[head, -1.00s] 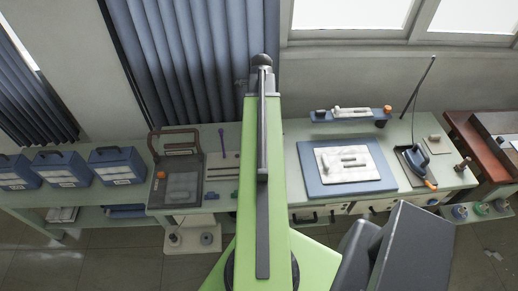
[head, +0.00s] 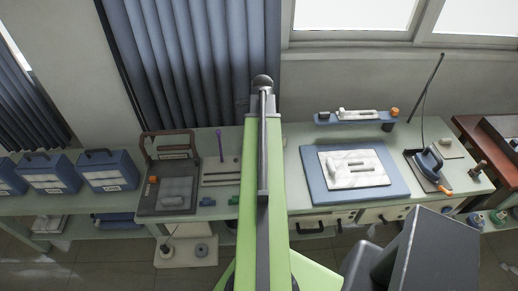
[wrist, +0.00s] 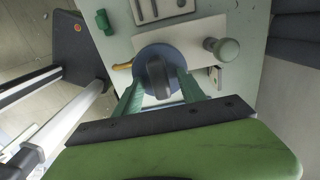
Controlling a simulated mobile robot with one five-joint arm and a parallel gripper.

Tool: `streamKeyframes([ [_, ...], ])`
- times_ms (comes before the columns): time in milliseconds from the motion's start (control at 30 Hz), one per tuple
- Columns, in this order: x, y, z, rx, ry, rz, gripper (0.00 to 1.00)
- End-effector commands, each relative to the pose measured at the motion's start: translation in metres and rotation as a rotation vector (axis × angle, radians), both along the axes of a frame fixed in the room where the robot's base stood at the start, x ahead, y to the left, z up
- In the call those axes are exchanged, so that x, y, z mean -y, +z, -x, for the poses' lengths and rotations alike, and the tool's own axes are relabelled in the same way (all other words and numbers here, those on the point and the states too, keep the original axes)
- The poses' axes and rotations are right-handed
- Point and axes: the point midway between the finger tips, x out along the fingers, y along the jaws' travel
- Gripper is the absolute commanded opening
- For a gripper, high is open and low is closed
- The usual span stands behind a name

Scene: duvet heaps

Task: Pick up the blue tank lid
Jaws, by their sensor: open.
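The blue tank lid (wrist: 147,52) is a round blue disc with a dark raised grip across its middle, seen in the wrist view. My gripper (wrist: 160,82) is open, with one green finger on either side of the lid's grip. The fingers overlap the near part of the disc in this view. I cannot tell whether they touch it. In the head view my arm covers the middle of the bench, and I cannot make out the gripper's fingers or the lid there.
A pale plate with a grey-green knob (wrist: 222,48) lies beside the lid. A yellow handle (wrist: 123,66) and a green block (wrist: 104,20) are close by. In the head view, a blue mat (head: 396,188), an iron (head: 428,165) and blue boxes (head: 107,171) stand along the bench.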

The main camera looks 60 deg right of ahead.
Motion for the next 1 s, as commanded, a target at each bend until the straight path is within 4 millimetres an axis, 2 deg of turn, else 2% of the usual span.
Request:
streamKeyframes([
  [133,0.0,0.002,0.0,0.0,0.0,0.0,0.46],
  [500,0.0,0.002,0.0,0.0,-0.001,0.0,0.0],
  [867,0.0,0.003,0.001,0.0,-0.001,0.0,0.0],
  [1000,0.0,0.012,0.001,0.0,-0.001,0.0,0.0],
])
